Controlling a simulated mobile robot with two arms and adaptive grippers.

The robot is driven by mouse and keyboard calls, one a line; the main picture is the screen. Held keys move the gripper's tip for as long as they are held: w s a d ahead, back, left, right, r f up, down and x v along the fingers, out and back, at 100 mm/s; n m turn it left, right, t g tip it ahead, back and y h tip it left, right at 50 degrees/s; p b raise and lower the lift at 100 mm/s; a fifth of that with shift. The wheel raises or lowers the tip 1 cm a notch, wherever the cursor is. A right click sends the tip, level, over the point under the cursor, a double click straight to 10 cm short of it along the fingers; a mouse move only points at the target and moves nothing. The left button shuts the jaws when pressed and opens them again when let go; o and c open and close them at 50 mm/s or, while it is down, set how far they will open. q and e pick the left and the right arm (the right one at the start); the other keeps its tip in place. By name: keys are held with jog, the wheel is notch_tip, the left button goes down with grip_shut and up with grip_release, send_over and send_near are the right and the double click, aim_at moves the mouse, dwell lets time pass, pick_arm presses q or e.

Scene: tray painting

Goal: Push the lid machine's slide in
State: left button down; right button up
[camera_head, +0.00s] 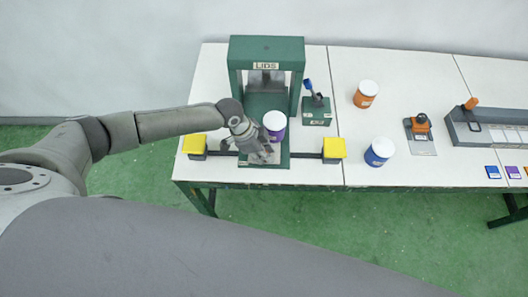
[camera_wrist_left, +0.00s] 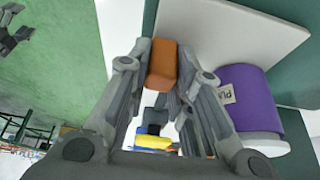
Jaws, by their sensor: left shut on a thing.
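The green lid machine (camera_head: 266,47), marked LIDS, stands at the back of the left table. Its pale slide plate (camera_wrist_left: 222,30) shows in the left wrist view, reaching out toward the front. A purple can (camera_head: 274,132) with a white top stands on the slide; it also shows in the left wrist view (camera_wrist_left: 247,100), right of my fingers. My left gripper (camera_head: 264,154) is at the slide's front end. It is shut on the orange-brown slide handle (camera_wrist_left: 162,64), which sits between its fingertips. A grey jointed shape at the left wrist view's top left looks like my right gripper (camera_wrist_left: 14,33).
Yellow blocks (camera_head: 194,144) and (camera_head: 334,149) flank the slide on a dark bar. A blue-handled device (camera_head: 316,108) stands right of the machine. An orange can (camera_head: 363,100), a blue can (camera_head: 376,157) and an orange-topped tool (camera_head: 420,125) stand farther right.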

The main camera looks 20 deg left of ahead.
pick_arm(q)
jog(key=w+a+b, duration=0.1)
jog(key=w+b, duration=0.2)
jog(key=w, duration=0.1)
jog(key=w+a+b, duration=0.1)
jog(key=w+b, duration=0.2)
jog(key=w, duration=0.1)
jog(key=w+a+b, duration=0.1)
jog(key=w+b, duration=0.1)
jog(key=w, duration=0.2)
jog(key=shift+w+a+f+b, duration=0.1)
jog(key=shift+w+a+b, duration=0.2)
jog(key=shift+b, duration=0.1)
jog(key=c, duration=1.3)
grip_release()
jog(key=shift+a+r, duration=0.15)
jog(key=shift+r, duration=0.3)
jog(key=v, duration=1.1)
jog(key=shift+s+r, duration=0.1)
jog(key=shift+r, duration=0.05)
